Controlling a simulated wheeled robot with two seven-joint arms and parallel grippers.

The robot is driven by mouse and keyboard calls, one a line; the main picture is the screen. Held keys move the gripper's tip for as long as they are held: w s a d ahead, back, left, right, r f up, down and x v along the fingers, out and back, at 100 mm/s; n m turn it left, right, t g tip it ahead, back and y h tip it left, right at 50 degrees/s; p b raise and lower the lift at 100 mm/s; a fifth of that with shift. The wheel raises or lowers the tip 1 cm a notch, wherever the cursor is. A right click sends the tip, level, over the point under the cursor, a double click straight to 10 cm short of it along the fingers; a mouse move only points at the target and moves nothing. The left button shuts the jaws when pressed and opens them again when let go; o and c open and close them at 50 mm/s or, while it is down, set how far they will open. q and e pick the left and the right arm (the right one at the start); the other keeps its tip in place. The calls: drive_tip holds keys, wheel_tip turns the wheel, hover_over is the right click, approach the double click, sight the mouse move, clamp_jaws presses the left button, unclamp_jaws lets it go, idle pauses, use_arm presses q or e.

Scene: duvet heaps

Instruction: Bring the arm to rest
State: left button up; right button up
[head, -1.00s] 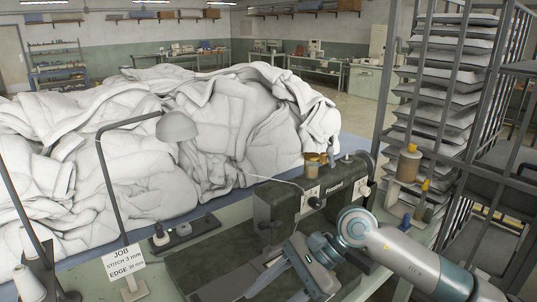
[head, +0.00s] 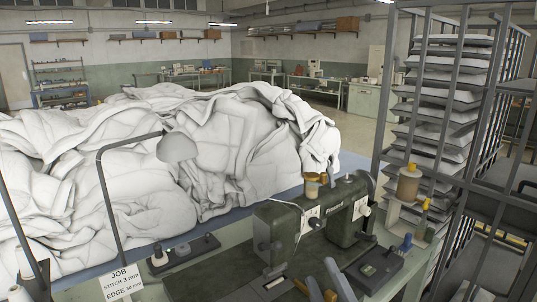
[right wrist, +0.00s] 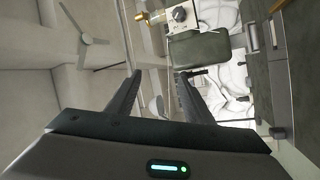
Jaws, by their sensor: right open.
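My right gripper (right wrist: 159,78) is open, with nothing between its two dark fingers in the right wrist view. My left gripper is in neither view.
White duvet heaps (head: 150,160) cover the table behind the machine. A lamp (head: 177,147), a job card (head: 122,283), a dark control box (head: 375,268) and a thread spool (head: 408,184) stand around it. A tall rack (head: 440,110) of folded white pieces is at right.

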drive_tip(key=s+d+f+m+g+h, duration=0.2)
drive_tip(key=s+d+f+m+g, duration=0.15)
drive_tip(key=f, duration=0.35)
drive_tip(key=s+d+f+m+g+h, duration=0.2)
drive_tip(key=s+d+f+m, duration=0.15)
drive_tip(key=f, duration=0.45)
drive_tip(key=s+d+f+m+g+h, duration=0.2)
drive_tip(key=s+f+m+g, duration=0.1)
drive_tip(key=s+f, duration=0.3)
drive_tip(key=s+d+f+m+g, duration=0.1)
drive_tip(key=s+f+m+g, duration=0.1)
drive_tip(key=s+f+g, duration=0.5)
drive_tip(key=s+d+f+m+g, duration=0.15)
drive_tip(key=s+f, duration=0.25)
drive_tip(key=s, duration=0.8)
wheel_tip(320, 180, down, 27)
drive_tip(key=a, duration=0.1)
drive_tip(key=s+d+f+g, duration=0.2)
drive_tip(key=s+d+f, duration=0.1)
drive_tip(key=s+f, duration=1.6)
drive_tip(key=shift+d+y, duration=0.15)
drive_tip(key=shift+y, duration=0.15)
